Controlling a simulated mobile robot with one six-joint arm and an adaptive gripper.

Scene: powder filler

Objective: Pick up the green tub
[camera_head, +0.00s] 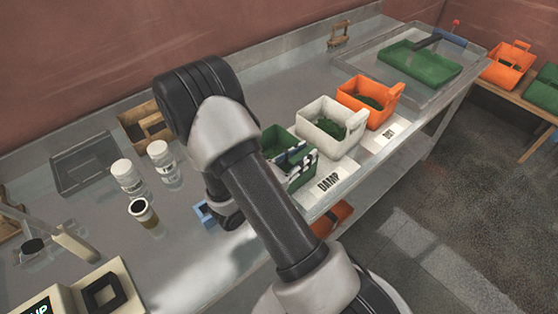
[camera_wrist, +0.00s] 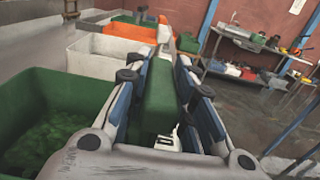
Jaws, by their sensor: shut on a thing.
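The green tub (camera_head: 276,138) stands on the metal bench, partly hidden behind my arm. It holds dark green matter. In the wrist view the tub (camera_wrist: 42,88) fills the left side, and its green handle part (camera_wrist: 160,95) lies between my blue-padded fingers. My gripper (camera_wrist: 160,72) is shut on that part, with one finger on each side. I cannot tell whether the tub's base touches the bench.
A white tub (camera_head: 318,137) and an orange tub (camera_head: 363,97) stand in line behind the green one. A card marked DAMP (camera_head: 328,183) lies near the bench's front edge. White jars (camera_head: 127,176) and a small brown-filled jar (camera_head: 143,212) stand to the left.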

